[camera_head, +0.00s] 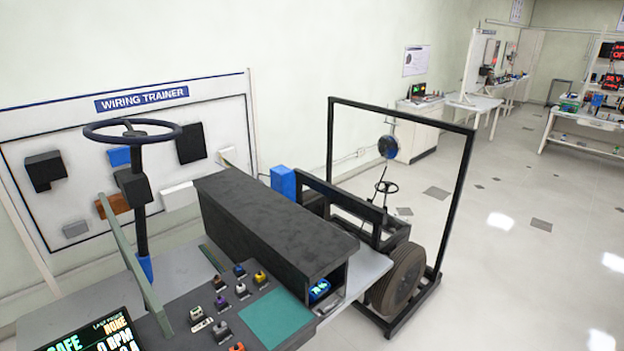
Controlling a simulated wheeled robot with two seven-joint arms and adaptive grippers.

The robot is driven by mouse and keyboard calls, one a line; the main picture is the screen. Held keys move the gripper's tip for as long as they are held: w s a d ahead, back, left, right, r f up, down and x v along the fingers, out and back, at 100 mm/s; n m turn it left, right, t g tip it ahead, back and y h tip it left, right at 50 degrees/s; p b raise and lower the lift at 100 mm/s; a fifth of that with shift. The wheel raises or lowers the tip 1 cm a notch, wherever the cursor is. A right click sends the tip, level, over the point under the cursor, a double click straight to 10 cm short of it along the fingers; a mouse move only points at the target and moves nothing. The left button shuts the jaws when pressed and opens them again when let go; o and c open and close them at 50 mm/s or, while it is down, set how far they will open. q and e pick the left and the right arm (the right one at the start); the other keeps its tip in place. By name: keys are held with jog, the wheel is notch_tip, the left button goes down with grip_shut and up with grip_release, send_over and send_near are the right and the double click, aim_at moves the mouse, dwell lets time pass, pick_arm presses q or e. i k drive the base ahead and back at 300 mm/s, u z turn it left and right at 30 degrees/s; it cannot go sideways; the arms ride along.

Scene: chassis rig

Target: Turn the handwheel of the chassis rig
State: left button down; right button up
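A large dark blue wheel (108,137) sits almost level on top of a dark upright column (139,226) at the left. A smaller dark wheel (386,187) with spokes sits farther back, inside a black upright frame (331,150). I cannot tell from this view which of the two is the handwheel. A blue round part (387,147) hangs above the smaller wheel. Below it, a thick grey-brown tyre-like wheel (402,280) stands at the frame's foot. Neither of my grippers is in view.
A long black box (265,225) lies across the bench middle. A control panel with several coloured buttons (240,289) and a screen (92,341) are in front. A wiring trainer board (220,110) stands behind. The floor (500,285) at the right is clear.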

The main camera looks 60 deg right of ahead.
aim_at(387, 185)
jog(key=z, duration=3.1)
jog(key=k, duration=1.05)
jog(key=z, duration=1)
jog(key=i, duration=2)
jog(key=u, duration=0.35)
jog(key=i, duration=1.95)
jog(key=u, duration=0.4)
jog(key=i, duration=1.95)
jog(key=u, duration=0.3)
